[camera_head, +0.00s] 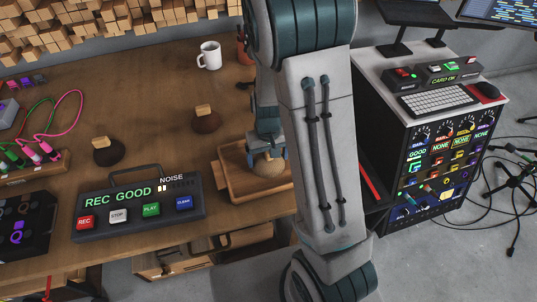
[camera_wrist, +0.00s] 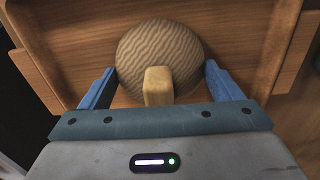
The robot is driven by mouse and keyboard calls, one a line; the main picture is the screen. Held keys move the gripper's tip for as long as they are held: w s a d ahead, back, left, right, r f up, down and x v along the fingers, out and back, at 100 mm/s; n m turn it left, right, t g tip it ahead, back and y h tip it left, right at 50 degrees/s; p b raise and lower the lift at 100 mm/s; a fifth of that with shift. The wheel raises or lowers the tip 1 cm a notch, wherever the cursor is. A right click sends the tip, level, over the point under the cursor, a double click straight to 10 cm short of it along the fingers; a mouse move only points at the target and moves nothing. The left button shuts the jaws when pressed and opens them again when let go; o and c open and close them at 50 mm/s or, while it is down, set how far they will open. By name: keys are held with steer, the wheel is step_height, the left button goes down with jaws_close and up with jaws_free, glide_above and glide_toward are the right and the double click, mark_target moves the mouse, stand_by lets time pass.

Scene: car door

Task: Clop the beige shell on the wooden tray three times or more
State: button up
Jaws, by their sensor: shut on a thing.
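The beige shell (camera_head: 268,168) is a rippled, rounded dome with a wooden block handle; it fills the top middle of the wrist view (camera_wrist: 160,48). My gripper (camera_head: 267,154) is shut on the shell, with a blue finger on each side of it in the wrist view (camera_wrist: 161,72). The wooden tray (camera_head: 234,182) lies below and around the shell, at the table's right edge. I cannot tell whether the shell touches the tray floor. My arm hides the right part of the tray in the head view.
Two dark shells with wooden handles, one left (camera_head: 108,152) and one nearer the middle (camera_head: 207,122), rest on the table. A recorder (camera_head: 140,207) reading "REC GOOD" and "NOISE" stands at the front. A white mug (camera_head: 209,56) is behind. An equipment cabinet (camera_head: 440,150) stands right.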

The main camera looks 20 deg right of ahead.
steer(key=shift+r+p, duration=2.05)
steer(key=shift+r, duration=0.6)
steer(key=shift+f, duration=0.1)
step_height(320, 180, down, 5)
steer(key=b, duration=0.4)
steer(key=shift+b, duration=0.3)
steer(key=shift+c, duration=0.7)
steer(key=shift+r+p, duration=1.95)
steer(key=shift+r, duration=0.55)
